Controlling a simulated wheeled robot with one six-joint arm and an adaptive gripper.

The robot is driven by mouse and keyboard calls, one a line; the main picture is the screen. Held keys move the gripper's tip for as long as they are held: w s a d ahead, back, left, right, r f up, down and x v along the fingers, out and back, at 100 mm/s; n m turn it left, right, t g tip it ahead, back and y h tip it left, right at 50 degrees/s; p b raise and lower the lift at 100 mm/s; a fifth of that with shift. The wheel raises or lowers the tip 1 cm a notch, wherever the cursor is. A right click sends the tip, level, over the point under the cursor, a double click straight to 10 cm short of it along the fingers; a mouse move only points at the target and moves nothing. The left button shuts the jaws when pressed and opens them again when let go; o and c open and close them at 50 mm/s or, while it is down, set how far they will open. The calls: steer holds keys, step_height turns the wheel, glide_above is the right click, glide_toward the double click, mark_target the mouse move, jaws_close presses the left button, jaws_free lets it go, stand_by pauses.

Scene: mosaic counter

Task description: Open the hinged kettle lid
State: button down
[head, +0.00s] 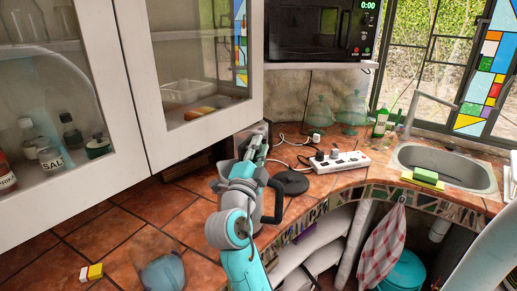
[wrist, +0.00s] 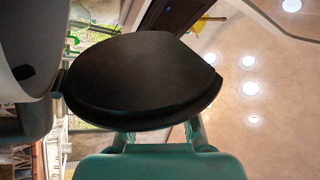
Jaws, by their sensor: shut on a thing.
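The grey kettle (head: 226,170) stands on the tiled counter in the head view, mostly hidden behind my arm. Its black handle (head: 276,202) shows at its right side. My gripper (head: 256,147) is above the kettle. In the wrist view the dark lid (wrist: 140,80) fills the middle, and its edge lies at my gripper's teal fingers (wrist: 158,138). My gripper is shut on the lid. A pale curved body, perhaps the kettle, shows at the left of the wrist view. Ceiling lamps show behind the lid, which looks raised; its exact angle is hard to tell.
A black round base (head: 291,182) lies right of the kettle, near a white power strip (head: 338,162) with cables. Glass-fronted cabinets (head: 190,125) hang close at the left. A sink (head: 445,170) is at the right. A yellow-white block (head: 91,272) lies on the front-left counter.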

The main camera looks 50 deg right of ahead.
steer(key=c, duration=1)
jaws_free()
steer(key=v, duration=1.2)
steer(key=shift+f, duration=0.1)
